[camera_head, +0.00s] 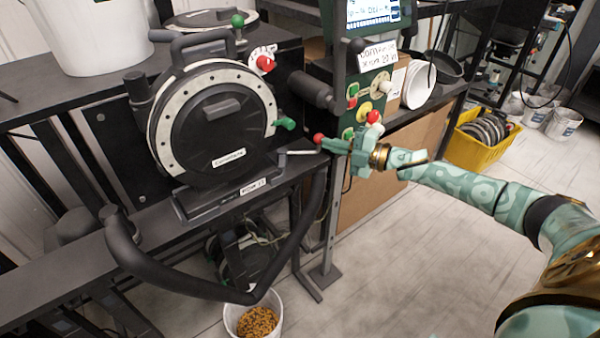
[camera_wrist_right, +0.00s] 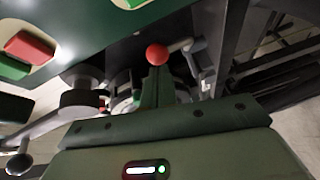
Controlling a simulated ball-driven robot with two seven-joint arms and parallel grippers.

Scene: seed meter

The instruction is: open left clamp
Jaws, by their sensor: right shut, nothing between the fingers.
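The round black seed meter (camera_head: 215,125) with a pale dotted rim stands on the bench at left of centre. A green knob (camera_head: 285,123) is at its right edge. A red ball knob (camera_head: 318,138) is to its right, near a short silver rod (camera_head: 300,152). My right gripper (camera_head: 330,146) is shut and empty, its tip at or very near the red ball. In the right wrist view the red ball (camera_wrist_right: 157,54) shows just beyond the gripper tip (camera_wrist_right: 156,72); I cannot tell whether they touch. I cannot tell which part is the left clamp. My left gripper is out of view.
A control panel (camera_head: 368,95) with a red knob and coloured buttons stands just behind the right gripper. A thick black curved bar (camera_head: 190,283) crosses in front of the bench.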

